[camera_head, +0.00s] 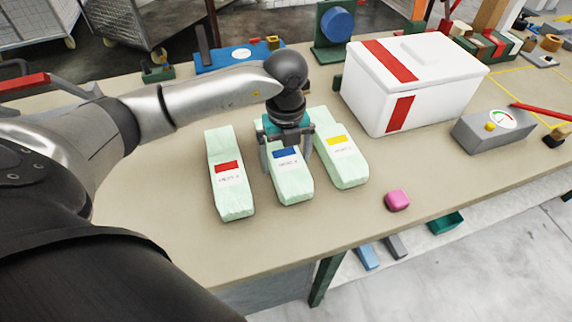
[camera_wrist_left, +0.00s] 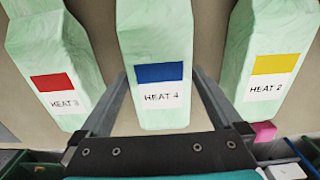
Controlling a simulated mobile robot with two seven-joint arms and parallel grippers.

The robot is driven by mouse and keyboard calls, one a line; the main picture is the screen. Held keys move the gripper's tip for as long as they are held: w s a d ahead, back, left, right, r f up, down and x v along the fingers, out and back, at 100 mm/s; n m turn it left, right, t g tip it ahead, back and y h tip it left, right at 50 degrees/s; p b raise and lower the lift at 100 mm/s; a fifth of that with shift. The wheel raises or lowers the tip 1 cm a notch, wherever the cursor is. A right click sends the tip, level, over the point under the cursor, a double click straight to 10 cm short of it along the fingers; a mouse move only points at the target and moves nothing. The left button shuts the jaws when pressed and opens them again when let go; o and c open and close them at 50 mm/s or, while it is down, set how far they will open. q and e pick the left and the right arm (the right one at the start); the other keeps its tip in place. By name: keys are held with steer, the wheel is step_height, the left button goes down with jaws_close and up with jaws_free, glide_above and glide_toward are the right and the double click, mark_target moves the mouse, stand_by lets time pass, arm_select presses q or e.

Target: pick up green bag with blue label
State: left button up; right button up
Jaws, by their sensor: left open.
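The green bag with the blue label (camera_head: 293,184) lies on the table between two similar bags. In the left wrist view the blue-label bag (camera_wrist_left: 160,105) is in the middle and its label reads "HEAT 4". My left gripper (camera_head: 287,165) is directly over this bag, its two fingers apart on either side of it. In the left wrist view the fingers of my left gripper (camera_wrist_left: 162,100) flank the bag with gaps showing. The bag's far part is hidden by the gripper in the head view. My right gripper is not in view.
A red-label bag (camera_head: 230,190) lies to the left and a yellow-label bag (camera_head: 345,160) close to the right. A white box with red stripes (camera_head: 430,95) stands at the back right. Bare table lies left of the bags.

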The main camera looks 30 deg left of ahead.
arm_select(q)
steer(key=shift+f, duration=0.7)
steer(key=c, duration=1.1)
steer(key=shift+r, duration=0.15)
